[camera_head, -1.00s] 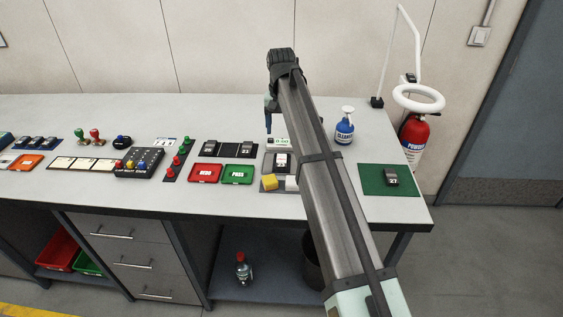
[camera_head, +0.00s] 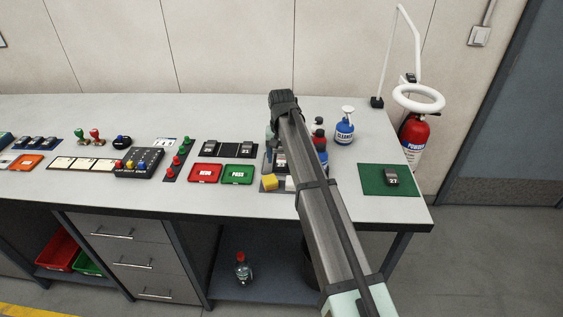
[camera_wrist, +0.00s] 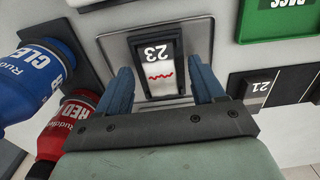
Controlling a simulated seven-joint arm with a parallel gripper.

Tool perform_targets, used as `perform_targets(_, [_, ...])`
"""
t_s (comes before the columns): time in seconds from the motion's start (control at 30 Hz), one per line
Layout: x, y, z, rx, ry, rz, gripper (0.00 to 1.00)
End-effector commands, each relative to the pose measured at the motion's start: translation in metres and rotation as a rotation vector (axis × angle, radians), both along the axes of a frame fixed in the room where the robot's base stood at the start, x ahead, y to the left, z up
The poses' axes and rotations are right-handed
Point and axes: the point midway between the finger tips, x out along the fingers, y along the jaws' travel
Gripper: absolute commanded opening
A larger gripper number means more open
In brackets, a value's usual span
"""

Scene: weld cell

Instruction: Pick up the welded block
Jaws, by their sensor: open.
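A dark block marked 23 (camera_wrist: 157,65) with a red wavy line on its white face sits on a grey plate (camera_wrist: 115,44) in the wrist view. My gripper (camera_wrist: 163,82) is open, with one blue finger on each side of the block. In the head view the block (camera_head: 281,163) is partly hidden behind my arm, and my gripper's fingers are mostly hidden too. I cannot tell whether the fingers touch the block.
A blue cleaner bottle (camera_wrist: 32,82) and a red bottle (camera_wrist: 72,120) stand close beside my gripper. A green tray (camera_head: 237,174) and a red tray (camera_head: 205,173) lie to the left. Another block (camera_head: 391,177) sits on a green mat (camera_head: 372,189) at right.

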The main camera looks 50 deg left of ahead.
Motion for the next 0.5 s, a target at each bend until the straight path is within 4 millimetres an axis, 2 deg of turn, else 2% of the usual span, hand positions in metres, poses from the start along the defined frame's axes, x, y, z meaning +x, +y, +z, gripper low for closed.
perform_targets(0.27, [0.0001,0.0001,-0.0045,0.000,0.000,0.000,0.67])
perform_targets(0.5, [0.0001,0.0001,-0.0043,0.000,0.000,0.000,0.44])
